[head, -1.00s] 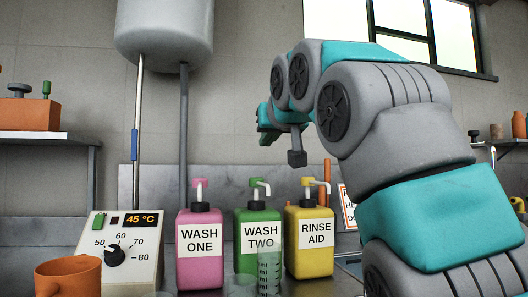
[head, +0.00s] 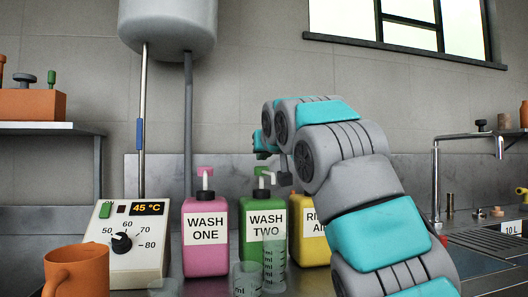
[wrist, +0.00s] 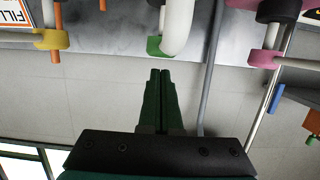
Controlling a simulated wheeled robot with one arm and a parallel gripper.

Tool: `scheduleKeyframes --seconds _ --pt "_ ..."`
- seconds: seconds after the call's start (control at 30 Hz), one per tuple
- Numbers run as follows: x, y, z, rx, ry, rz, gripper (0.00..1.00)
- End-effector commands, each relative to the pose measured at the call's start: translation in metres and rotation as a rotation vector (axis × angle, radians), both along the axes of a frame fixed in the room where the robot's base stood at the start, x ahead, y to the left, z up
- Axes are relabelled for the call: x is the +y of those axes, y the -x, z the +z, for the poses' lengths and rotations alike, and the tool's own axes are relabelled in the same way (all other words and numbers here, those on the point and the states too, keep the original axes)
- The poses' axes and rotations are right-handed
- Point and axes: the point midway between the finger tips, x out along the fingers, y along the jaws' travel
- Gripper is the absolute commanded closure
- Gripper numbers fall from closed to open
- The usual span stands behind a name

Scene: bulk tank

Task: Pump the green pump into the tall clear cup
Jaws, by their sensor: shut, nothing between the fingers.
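The green pump bottle (head: 250,222), labelled WASH TWO, stands between a pink and a yellow bottle in the head view. Its green pump top with a pale spout shows in the wrist view (wrist: 155,46), just beyond my fingertips. The tall clear cup (head: 274,265), with measuring marks, stands in front of the green bottle's right side. I cannot make out any liquid in it. My gripper (head: 263,153) is just above the green pump's top; contact cannot be told. In the wrist view its green fingers (wrist: 160,72) are together and empty.
The pink WASH ONE bottle (head: 206,245) and yellow RINSE AID bottle (head: 311,247) flank the green one closely. A shorter clear cup (head: 246,281) stands left of the tall one. A control box (head: 125,250) and orange mug (head: 78,272) are left; a sink tap (head: 436,180) is right.

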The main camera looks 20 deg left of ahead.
Motion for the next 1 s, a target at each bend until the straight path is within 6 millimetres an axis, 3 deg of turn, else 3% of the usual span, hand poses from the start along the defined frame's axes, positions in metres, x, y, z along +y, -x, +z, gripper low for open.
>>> scheduleKeyframes --seconds 0.1,0.5,0.8,1.0 --pt "0.0 0.0 -0.01 0.0 0.0 -0.001 1.0" --pt "0.0 0.0 -0.011 0.001 0.001 0.0 1.0" --pt "0.0 0.0 -0.038 0.003 0.002 0.0 1.0" --pt "0.0 0.0 -0.036 0.004 0.003 0.0 1.0"
